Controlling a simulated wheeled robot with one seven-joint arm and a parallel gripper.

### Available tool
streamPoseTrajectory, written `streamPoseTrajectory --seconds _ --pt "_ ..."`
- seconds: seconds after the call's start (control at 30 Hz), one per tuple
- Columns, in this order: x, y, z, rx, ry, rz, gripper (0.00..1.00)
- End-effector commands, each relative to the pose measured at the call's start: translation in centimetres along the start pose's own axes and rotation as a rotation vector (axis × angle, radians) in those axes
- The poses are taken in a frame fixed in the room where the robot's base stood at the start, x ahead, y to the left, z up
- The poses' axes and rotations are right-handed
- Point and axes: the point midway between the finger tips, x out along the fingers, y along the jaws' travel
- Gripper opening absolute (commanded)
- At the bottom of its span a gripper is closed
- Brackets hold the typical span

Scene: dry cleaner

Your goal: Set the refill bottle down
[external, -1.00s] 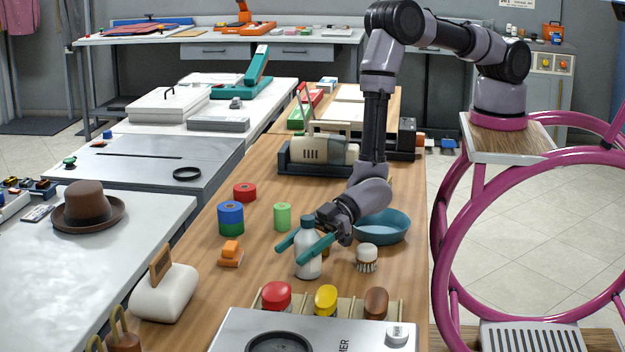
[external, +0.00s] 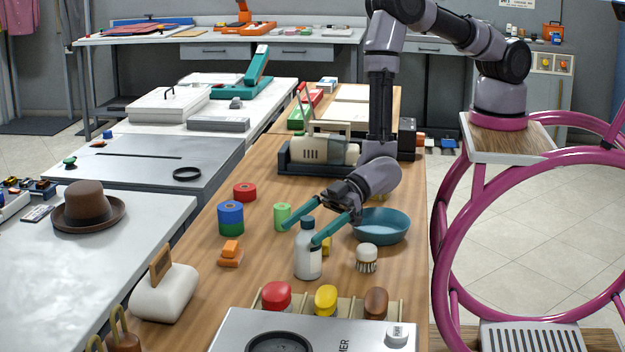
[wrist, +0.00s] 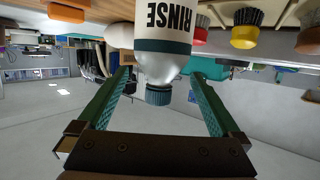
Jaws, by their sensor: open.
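The refill bottle (external: 308,258) is white with a dark cap and stands upright on the wooden table. In the wrist view it appears upside down, with a dark band, a "RINSE" label and a ribbed teal cap (wrist: 159,95). My gripper (external: 301,235) has its teal fingers spread wide around the bottle's upper part. In the wrist view the fingers (wrist: 160,92) stand clear of the bottle on both sides, with visible gaps. Nothing is held.
A blue bowl (external: 381,227) and a white-topped brush (external: 366,257) stand right of the bottle. A green roll (external: 282,216) and an orange block (external: 230,252) are to its left. Bare wood lies left of the bottle.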

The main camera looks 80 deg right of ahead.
Motion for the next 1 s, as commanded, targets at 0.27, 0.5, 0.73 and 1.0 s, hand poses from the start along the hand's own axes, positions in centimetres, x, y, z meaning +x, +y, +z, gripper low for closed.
streamPoseTrajectory --seconds 0.27,0.5,0.73,1.0 --pt "-1.1 0.1 -3.3 0.000 -0.002 0.001 1.00" --pt "-1.2 0.1 -3.7 0.000 -0.002 0.001 1.00" --pt "-2.5 4.0 -7.7 0.025 -0.030 0.050 1.00" --pt "-11.7 15.9 -18.3 0.144 -0.157 0.225 1.00"
